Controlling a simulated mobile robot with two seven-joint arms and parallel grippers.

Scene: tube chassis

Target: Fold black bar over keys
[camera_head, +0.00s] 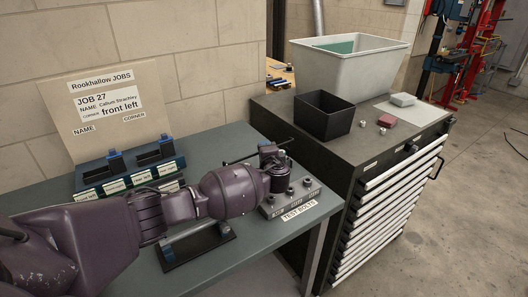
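A thin black bar (238,159) shows beside my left gripper (270,152), above the back of the test bolts block (302,201). It seems to pass at or behind the gripper; I cannot tell whether the fingers touch it. My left arm comes in from the left and reaches over the bench to the block. The gripper's fingers are small and dark, so open or shut is unclear. No keys can be clearly made out. Several round bolt heads stand on the grey block, partly hidden by my wrist. My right gripper is not in view.
A labelled rack (130,178) and a job board (107,108) stand at the bench's back left. A black holder (198,246) lies under my arm. A drawer cabinet (385,203) on the right carries a black bin (323,116), a grey tub (348,72) and small blocks.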

